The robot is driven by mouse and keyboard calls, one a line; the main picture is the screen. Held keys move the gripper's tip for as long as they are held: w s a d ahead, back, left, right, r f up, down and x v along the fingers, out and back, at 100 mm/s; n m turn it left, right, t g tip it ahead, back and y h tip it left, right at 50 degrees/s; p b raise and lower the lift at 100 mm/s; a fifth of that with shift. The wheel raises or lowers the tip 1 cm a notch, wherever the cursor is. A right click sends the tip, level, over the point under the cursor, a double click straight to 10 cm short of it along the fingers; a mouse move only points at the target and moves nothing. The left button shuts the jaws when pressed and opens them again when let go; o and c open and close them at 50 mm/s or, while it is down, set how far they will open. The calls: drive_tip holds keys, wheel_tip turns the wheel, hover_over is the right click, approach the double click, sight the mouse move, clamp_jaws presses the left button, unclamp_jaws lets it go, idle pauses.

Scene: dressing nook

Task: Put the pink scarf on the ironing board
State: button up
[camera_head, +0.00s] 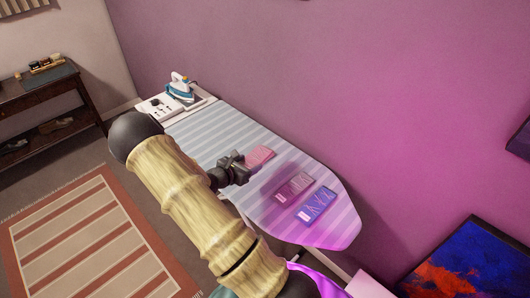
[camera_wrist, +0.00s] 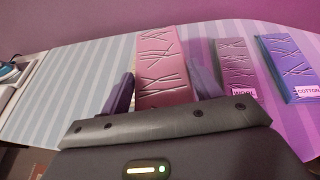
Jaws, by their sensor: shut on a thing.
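The pink scarf (camera_head: 260,157) is a flat folded piece with pale line marks, at my gripper on the ironing board (camera_head: 215,135). In the wrist view, the pink scarf (camera_wrist: 160,55) lies between the two fingers of my gripper (camera_wrist: 163,88), which is shut on its near end. In the head view my gripper (camera_head: 243,163) is over the middle of the board's striped top. I cannot tell whether the scarf rests on the board or is held just above it. Its near end is partly hidden by the gripper.
A mauve folded piece (camera_head: 294,187) and a blue-purple one labelled cotton (camera_head: 317,206) lie on the board to the right. An iron (camera_head: 180,88) stands at the far left end. The purple wall runs behind. The board's left half is clear.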

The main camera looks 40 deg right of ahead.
drive_tip(key=s+a+r+n+t+y+p, duration=0.1)
drive_tip(key=a+p, duration=0.3)
drive_tip(key=a, duration=0.8)
drive_tip(key=s+a+r+n+t+y+p, duration=0.1)
drive_tip(key=a+n+t+p, duration=0.3)
drive_tip(key=a, duration=0.9)
drive_tip(key=shift+s+a+r, duration=0.15)
drive_tip(key=shift+s+r, duration=0.25)
drive_tip(key=shift+r, duration=0.3)
